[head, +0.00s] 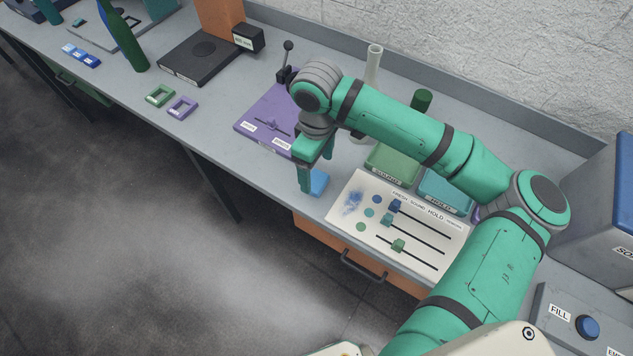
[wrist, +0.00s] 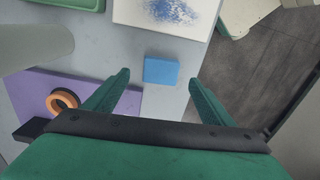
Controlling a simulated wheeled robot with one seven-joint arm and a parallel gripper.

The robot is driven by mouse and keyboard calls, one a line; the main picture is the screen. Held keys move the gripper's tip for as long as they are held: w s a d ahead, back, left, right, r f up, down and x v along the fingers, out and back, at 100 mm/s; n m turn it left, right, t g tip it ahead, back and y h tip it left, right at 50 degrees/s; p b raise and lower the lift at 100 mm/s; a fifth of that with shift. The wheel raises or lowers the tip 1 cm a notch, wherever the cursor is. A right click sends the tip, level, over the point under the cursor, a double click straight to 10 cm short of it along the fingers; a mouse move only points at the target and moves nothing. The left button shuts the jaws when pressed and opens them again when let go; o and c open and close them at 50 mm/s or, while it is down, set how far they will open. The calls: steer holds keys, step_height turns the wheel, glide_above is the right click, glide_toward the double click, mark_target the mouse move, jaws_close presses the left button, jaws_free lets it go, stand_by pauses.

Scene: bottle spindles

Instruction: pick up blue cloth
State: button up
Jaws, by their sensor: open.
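The blue cloth (head: 319,182) is a small folded block lying on the grey bench, between the purple plate and the white board. In the wrist view the blue cloth (wrist: 161,70) lies flat between and just beyond the two green fingertips. My gripper (head: 317,170) is open and points down over it, with one finger partly hiding the cloth in the head view. In the wrist view my gripper (wrist: 159,75) has its fingers wide apart, with nothing between them.
A white board (head: 420,262) with sliders and a blue smudge lies right of the cloth. The purple plate (head: 262,112) with a lever is to the left. A pale upright cylinder (head: 374,65) stands behind. The bench's front edge (head: 270,192) is close to the cloth.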

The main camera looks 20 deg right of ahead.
mark_target(316, 180)
steer(key=shift+a+f, duration=0.1)
steer(key=shift+f, duration=2.25)
steer(key=c, duration=1.1)
steer(key=shift+c, duration=0.2)
steer(key=shift+r, duration=0.1)
steer(key=shift+w+r, duration=0.1)
steer(key=shift+r, duration=0.45)
steer(key=s+a+r, duration=0.1)
steer(key=s+r, duration=1)
steer(key=s, duration=0.3)
steer(key=shift+a+r, duration=0.25)
steer(key=shift+r, duration=0.1)
steer(key=shift+o, duration=0.4)
